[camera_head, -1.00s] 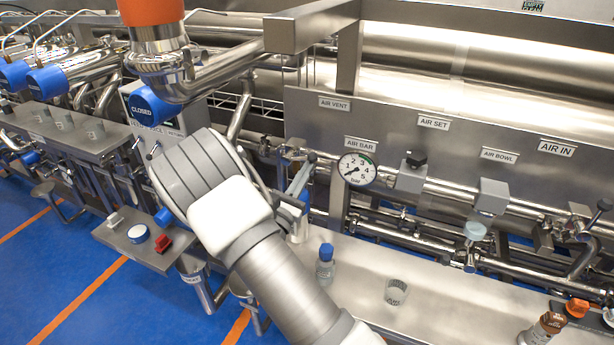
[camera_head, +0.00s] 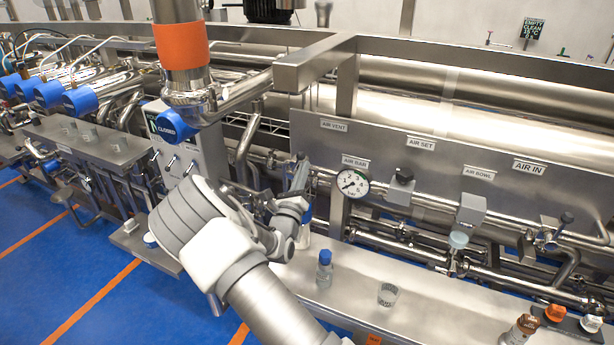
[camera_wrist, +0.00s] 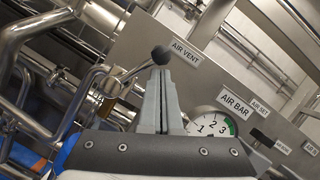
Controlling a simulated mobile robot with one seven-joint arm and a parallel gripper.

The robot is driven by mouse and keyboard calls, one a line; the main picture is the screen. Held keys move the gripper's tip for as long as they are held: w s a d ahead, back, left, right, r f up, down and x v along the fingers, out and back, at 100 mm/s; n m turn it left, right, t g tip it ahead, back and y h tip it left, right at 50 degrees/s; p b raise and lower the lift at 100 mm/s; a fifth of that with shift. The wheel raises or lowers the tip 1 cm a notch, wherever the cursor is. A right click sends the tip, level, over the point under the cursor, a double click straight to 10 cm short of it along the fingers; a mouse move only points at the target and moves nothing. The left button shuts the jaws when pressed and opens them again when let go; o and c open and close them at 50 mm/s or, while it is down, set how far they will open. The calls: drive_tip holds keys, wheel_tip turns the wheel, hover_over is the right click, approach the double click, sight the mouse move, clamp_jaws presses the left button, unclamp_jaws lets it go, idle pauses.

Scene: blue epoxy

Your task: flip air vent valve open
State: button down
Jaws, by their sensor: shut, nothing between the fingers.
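The air vent valve's lever ends in a black ball knob (camera_wrist: 160,55), just beyond my fingertips in the wrist view. Its thin rod runs down and left to the steel valve body (camera_wrist: 82,92) on the pipe. The AIR VENT label (camera_wrist: 186,52) is on the panel to the right of the knob. My gripper (camera_wrist: 161,72) is shut and empty, its grey fingers pointing at the knob; I cannot tell whether they touch it. In the head view my gripper (camera_head: 300,168) is below and left of the AIR VENT label (camera_head: 334,125), and my arm hides part of the pipework.
A pressure gauge (camera_head: 352,183) sits right of my gripper, under the AIR BAR label (camera_head: 355,162). A blue-capped bottle (camera_head: 325,268) and a clear beaker (camera_head: 388,294) stand on the steel bench (camera_head: 440,300) below. A steel frame beam (camera_head: 310,65) is overhead.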

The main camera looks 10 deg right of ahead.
drive_tip(key=shift+w+a+r, duration=0.6)
drive_tip(key=shift+a+r, duration=0.15)
drive_tip(key=shift+w+a+r, duration=0.1)
idle(0.3)
